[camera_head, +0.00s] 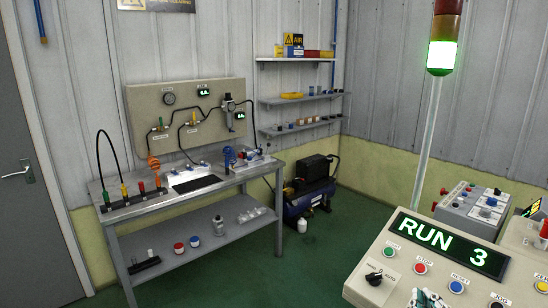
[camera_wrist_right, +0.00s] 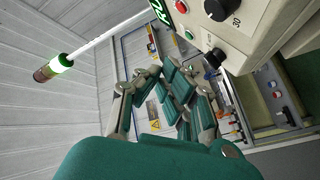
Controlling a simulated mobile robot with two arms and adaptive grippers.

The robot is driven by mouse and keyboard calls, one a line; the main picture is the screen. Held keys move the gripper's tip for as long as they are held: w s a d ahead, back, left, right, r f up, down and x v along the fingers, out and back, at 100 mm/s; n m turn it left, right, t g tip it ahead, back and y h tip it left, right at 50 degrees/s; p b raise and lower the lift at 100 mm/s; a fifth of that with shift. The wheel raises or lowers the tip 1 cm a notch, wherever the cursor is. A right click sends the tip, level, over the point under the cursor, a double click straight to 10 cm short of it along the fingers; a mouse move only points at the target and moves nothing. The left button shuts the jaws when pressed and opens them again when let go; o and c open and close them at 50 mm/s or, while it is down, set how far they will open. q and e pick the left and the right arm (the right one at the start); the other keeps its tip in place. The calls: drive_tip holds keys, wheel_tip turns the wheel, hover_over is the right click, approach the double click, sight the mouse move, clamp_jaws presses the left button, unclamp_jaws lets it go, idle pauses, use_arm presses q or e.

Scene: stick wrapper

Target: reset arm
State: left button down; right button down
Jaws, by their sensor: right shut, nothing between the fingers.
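My right gripper (camera_wrist_right: 176,92) fills the middle of the right wrist view, its grey links and teal pads drawn together with nothing held. In the head view only a small part of my right gripper (camera_head: 428,299) shows at the bottom edge, in front of the control panel (camera_head: 375,255). The panel's display reads RUN 3. A green, a red and a blue button and a black selector knob (camera_head: 374,279) sit below the display. The panel also shows at the upper right of the right wrist view (camera_wrist_right: 275,22). Whether the gripper touches the panel cannot be told. My left gripper is not in view.
A signal tower (camera_head: 441,55) glows green behind the panel. A grey control box (camera_head: 470,212) stands at the right. A metal workbench (camera_head: 150,205) with hoses and fittings stands along the back wall, beside a blue compressor (camera_head: 308,198). Green floor between is clear.

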drive_tip(key=s+a+f+m+g, duration=0.1)
drive_tip(key=s+f+m+g, duration=0.25)
drive_tip(key=f, duration=0.45)
drive_tip(key=s+f+m+g, duration=0.2)
drive_tip(key=s+f+g, duration=0.3)
drive_tip(key=f, duration=0.3)
drive_tip(key=s+a+f+g+y, duration=0.3)
drive_tip(key=s+a+f+g, duration=0.4)
drive_tip(key=s+f, duration=0.75)
drive_tip(key=f, duration=2)
drive_tip(key=s+d+f+g+b, duration=0.1)
drive_tip(key=s+d+f+g, duration=0.1)
drive_tip(key=s+f, duration=1.5)
drive_tip(key=shift+d+f+b, duration=0.25)
drive_tip(key=shift+d+b, duration=0.05)
drive_tip(key=shift+d, duration=0.1)
